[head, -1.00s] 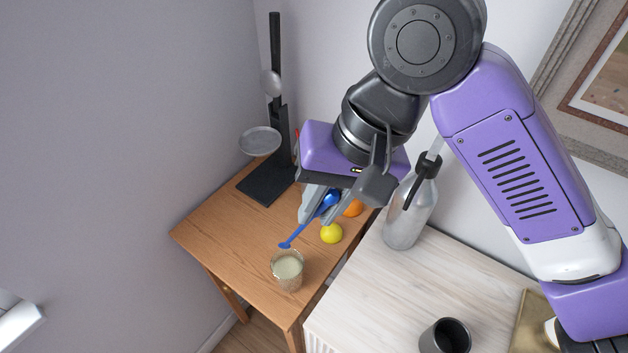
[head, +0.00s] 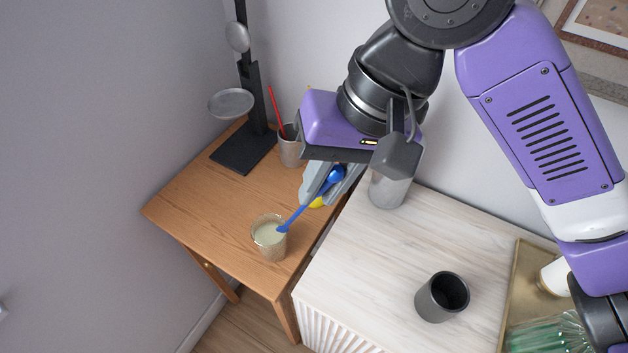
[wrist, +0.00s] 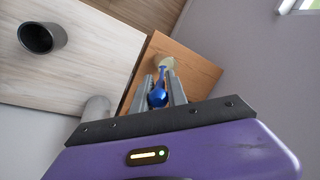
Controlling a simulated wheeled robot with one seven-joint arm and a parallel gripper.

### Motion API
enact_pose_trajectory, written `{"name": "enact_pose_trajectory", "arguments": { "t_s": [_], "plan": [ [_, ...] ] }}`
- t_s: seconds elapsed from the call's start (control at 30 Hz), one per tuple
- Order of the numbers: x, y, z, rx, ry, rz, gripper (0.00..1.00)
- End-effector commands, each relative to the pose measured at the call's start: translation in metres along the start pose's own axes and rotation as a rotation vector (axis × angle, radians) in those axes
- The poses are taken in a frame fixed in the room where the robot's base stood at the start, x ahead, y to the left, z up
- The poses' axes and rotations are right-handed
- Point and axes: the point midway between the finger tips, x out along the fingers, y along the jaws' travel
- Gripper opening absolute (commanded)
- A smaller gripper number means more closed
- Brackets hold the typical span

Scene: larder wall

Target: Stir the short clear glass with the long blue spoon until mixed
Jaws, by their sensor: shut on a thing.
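The short clear glass (head: 269,246) stands near the front edge of the wooden table and holds a pale, cloudy liquid. It shows beyond the fingers in the wrist view (wrist: 168,62). My gripper (head: 321,187) is shut on the long blue spoon (head: 303,210), above and to the right of the glass. The spoon slants down to the left, with its rounded blue end (wrist: 158,97) between the fingers. Its lower tip overlaps the right side of the glass's mouth. I cannot tell whether the tip is in the liquid or just above it.
A black stand (head: 248,150) with a metal dish and a grey cup (head: 290,148) holding a red stick are at the back of the wooden table (head: 205,200). A metal bottle (head: 390,188) and dark cup (head: 442,297) stand on the pale cabinet.

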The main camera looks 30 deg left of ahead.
Motion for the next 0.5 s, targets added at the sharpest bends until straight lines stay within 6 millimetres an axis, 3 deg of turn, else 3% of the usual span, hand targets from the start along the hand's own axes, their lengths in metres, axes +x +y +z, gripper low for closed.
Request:
{"name": "enact_pose_trajectory", "arguments": {
  "t_s": [0.5],
  "plan": [
    [0.037, 0.001, -0.005, -0.001, -0.002, -0.001, 0.0]
  ]
}}
